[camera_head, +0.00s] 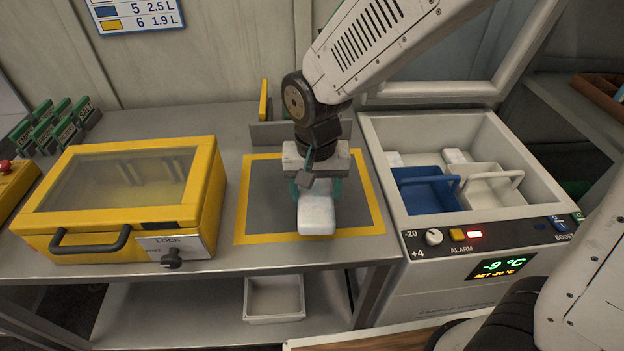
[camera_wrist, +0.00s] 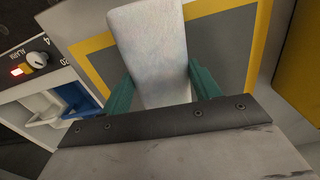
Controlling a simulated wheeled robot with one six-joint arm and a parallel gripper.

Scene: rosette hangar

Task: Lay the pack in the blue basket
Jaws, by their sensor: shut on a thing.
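A white pack (camera_head: 317,213) is over the grey mat with a yellow border (camera_head: 262,238) on the bench. My gripper (camera_head: 320,190) is shut on the pack from above. In the wrist view the pack (camera_wrist: 150,50) sits between the two green fingers (camera_wrist: 162,92). I cannot tell whether the pack touches the mat or hangs just above it. The blue basket (camera_head: 425,192) stands in the open chest freezer to the right, left of a white basket (camera_head: 490,186). The blue basket also shows in the wrist view (camera_wrist: 76,98).
The freezer (camera_head: 378,150) has its lid raised and a raised rim between mat and basket. White packs lie behind the baskets. A yellow box with a clear lid (camera_head: 120,190) stands left of the mat. A white bin (camera_head: 274,298) is on the lower shelf.

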